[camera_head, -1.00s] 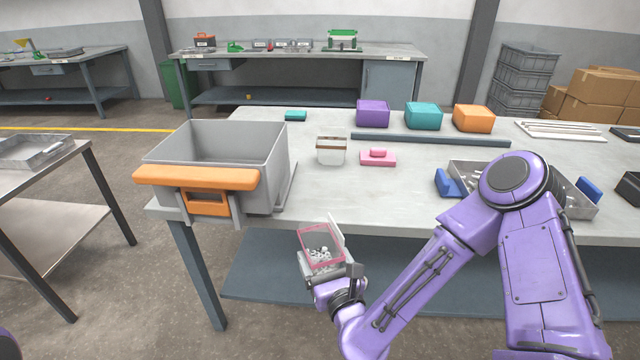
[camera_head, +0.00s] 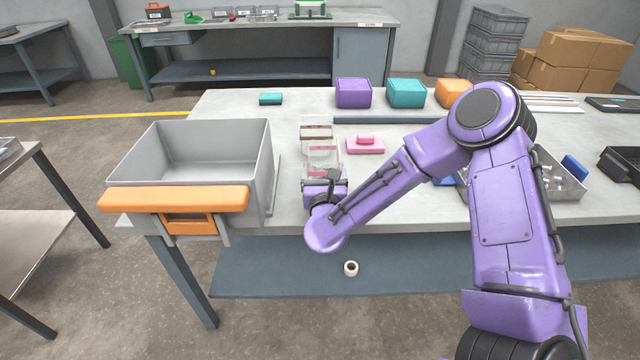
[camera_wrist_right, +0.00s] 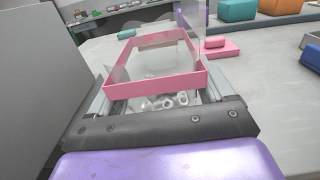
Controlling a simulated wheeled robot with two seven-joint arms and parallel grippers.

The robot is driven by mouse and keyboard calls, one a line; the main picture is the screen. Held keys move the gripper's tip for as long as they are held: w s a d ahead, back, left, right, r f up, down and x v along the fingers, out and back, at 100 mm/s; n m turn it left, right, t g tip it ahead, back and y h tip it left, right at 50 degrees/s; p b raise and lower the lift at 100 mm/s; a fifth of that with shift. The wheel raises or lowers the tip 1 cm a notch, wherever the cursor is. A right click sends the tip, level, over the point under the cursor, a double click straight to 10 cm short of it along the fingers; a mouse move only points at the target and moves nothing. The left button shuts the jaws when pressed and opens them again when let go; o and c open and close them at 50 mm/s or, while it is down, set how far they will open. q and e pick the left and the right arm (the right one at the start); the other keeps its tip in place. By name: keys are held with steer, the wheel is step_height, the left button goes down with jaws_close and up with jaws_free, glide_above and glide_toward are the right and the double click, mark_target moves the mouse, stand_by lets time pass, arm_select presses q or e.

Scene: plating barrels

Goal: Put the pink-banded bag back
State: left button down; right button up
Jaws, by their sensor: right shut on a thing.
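The pink-banded bag (camera_head: 322,158) is clear with a pink rim band and small whitish parts inside. My right gripper (camera_head: 323,174) is shut on it near the table's front edge, right of the grey bin. In the right wrist view the pink-banded bag (camera_wrist_right: 162,88) sits upright between the two fingers. Whether its bottom touches the table is hidden. A brown-banded bag (camera_head: 316,131) stands just behind it, partly covered. A pink block (camera_head: 365,146) with a smaller piece on top lies to its right; it shows in the right wrist view (camera_wrist_right: 222,51) too. My left gripper is not in view.
A large grey bin (camera_head: 215,150) with an orange front handle (camera_head: 175,199) stands at the table's left. Purple (camera_head: 353,93), teal (camera_head: 406,93) and orange (camera_head: 453,92) boxes stand behind a dark bar. A metal tray (camera_head: 560,185) is right. A tape roll (camera_head: 351,268) lies on the lower shelf.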

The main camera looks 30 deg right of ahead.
steer(key=w+f, duration=0.1)
steer(key=w+d+f, duration=0.1)
steer(key=f, duration=0.1)
steer(key=shift+w+f, duration=0.2)
steer(key=shift+w, duration=0.05)
steer(key=f, duration=0.3)
steer(key=shift+w+f, duration=0.25)
steer(key=shift+f, duration=0.05)
steer(key=shift+s, duration=0.1)
steer(key=shift+f, duration=0.1)
steer(key=o, duration=1)
